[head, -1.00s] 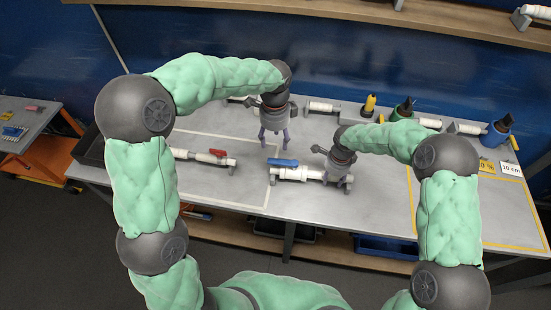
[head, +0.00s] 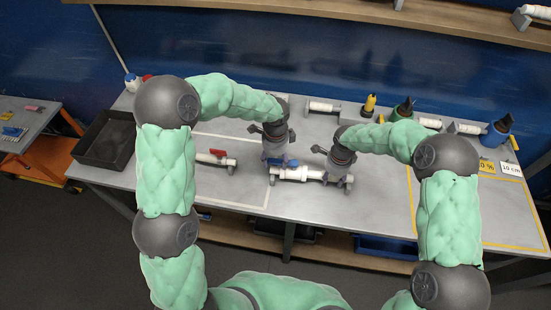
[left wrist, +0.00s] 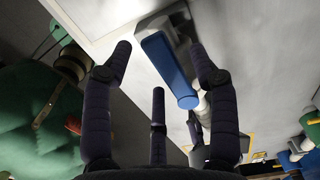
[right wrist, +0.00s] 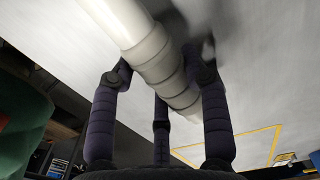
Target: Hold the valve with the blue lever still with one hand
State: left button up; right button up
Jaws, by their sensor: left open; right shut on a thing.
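The valve with the blue lever (head: 287,163) lies on supports on the grey table in the middle of the head view. Its blue lever (left wrist: 168,68) shows between the spread fingers of my left gripper (left wrist: 160,65) in the left wrist view. My left gripper (head: 274,160) is open over the lever end of the valve and hides part of it. My right gripper (head: 338,180) is shut on the white pipe at the right end of this valve. In the right wrist view the white pipe (right wrist: 146,45) runs between its fingers (right wrist: 160,90).
A valve with a red lever (head: 217,154) lies to the left. A black tray (head: 104,143) is at the table's left end. The front right of the table is clear.

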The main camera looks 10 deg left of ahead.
pick_arm(q)
grip_shut()
jog(key=shift+s, duration=0.1)
dwell(0.3)
jog(key=s+d+n, duration=0.5)
jog(key=d+n, duration=0.2)
jog(key=n, duration=1)
jog(key=shift+s+d, duration=0.1)
dwell(0.5)
